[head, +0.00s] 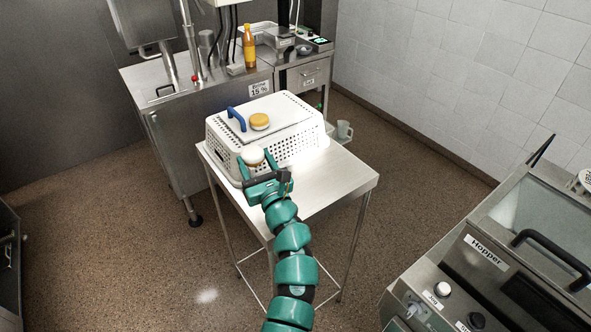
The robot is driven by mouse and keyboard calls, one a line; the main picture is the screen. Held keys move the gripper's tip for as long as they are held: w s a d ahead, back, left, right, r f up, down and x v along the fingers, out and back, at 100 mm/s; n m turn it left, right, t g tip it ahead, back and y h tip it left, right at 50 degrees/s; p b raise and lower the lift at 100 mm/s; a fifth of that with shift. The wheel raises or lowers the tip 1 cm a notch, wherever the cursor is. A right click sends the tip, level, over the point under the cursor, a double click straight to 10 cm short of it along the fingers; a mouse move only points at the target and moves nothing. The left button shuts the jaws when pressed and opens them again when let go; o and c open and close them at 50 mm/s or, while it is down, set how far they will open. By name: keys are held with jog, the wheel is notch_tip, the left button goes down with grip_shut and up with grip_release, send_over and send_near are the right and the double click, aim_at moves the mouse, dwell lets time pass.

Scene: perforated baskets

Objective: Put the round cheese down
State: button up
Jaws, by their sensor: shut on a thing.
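My gripper (264,173) is at the near side of the white perforated basket (302,140), over the left part of the steel table (338,185). It is shut on a pale round cheese (253,156), whose upper part shows above the fingers. Its lower part is hidden by the gripper, so I cannot tell whether it touches the table or the basket. A second round piece (260,120), yellow-orange, rests on the flat white surface on top of the basket.
The table's right part is clear. An orange bottle (250,47) stands on the steel counter (190,85) behind. A hopper machine (490,255) is at the right front. A pale jug (344,131) is behind the table.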

jog(key=s+d+f+p, duration=0.1)
jog(key=d+f, duration=0.2)
jog(key=d, duration=0.4)
send_over(305, 209)
notch_tip(305, 209, down, 6)
jog(key=shift+w+a+r+p, duration=0.15)
jog(key=shift+p, duration=0.15)
jog(key=shift+d+f, duration=0.2)
jog(key=shift+f, duration=1.65)
jog(key=shift+f, duration=0.1)
jog(key=shift+f+b, duration=0.35)
jog(key=shift+b, duration=0.2)
